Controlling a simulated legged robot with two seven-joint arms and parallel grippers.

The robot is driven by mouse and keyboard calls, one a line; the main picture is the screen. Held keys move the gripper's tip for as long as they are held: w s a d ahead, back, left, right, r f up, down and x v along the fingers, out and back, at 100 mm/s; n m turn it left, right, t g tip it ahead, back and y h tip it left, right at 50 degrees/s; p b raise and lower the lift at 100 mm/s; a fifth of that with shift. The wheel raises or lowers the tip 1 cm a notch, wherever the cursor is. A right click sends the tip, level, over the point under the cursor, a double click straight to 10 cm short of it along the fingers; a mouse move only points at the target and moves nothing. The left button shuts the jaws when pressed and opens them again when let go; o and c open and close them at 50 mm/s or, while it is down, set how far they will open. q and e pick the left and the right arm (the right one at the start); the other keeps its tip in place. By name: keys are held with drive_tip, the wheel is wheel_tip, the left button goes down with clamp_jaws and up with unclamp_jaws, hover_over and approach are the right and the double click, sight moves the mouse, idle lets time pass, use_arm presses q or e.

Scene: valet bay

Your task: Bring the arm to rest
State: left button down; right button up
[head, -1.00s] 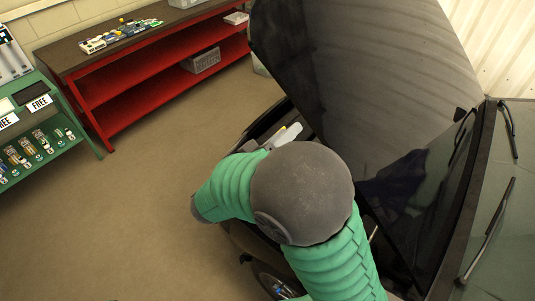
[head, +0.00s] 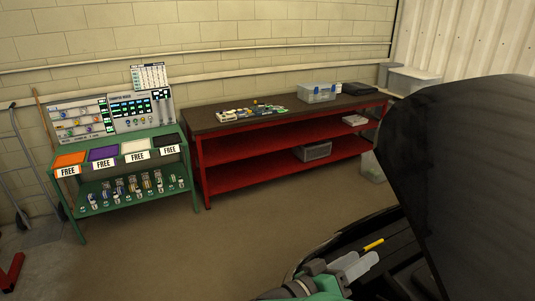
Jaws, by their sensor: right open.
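My right gripper (head: 362,262) is low in the head view, right of centre. Its pale grey fingers stand apart, open, with nothing seen between them. Part of my green and grey right arm shows just below and left of it, cut off by the bottom edge. The gripper is over or beside the open front of a dark car (head: 340,243), close to a small yellow piece (head: 373,244). I cannot tell whether it touches either. My left gripper is not in view.
The car's raised dark hood (head: 465,170) fills the right side. A red workbench (head: 230,178) with a clear bin (head: 318,93) stands along the back wall. A green stand (head: 130,178) with coloured trays is at left. The brown floor (head: 220,250) between is clear.

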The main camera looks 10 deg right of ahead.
drive_tip(key=w+a+f+n+t+y+b, duration=0.2)
drive_tip(key=w+a+f+t+y+b, duration=0.1)
drive_tip(key=w+f+t+y, duration=0.5)
drive_tip(key=w+a+f+n+g+y+b, duration=0.1)
drive_tip(key=a+f+n+g+y+b, duration=0.15)
drive_tip(key=a+f+y, duration=0.6)
drive_tip(key=s+d+f+g+b, duration=0.1)
drive_tip(key=s+d+f+g, duration=0.1)
drive_tip(key=s+f+g, duration=0.2)
drive_tip(key=s+d+f+g+b, duration=0.1)
drive_tip(key=s+d+f+g, duration=0.2)
drive_tip(key=s+f, duration=0.7)
drive_tip(key=s+g, duration=0.2)
drive_tip(key=s, duration=0.2)
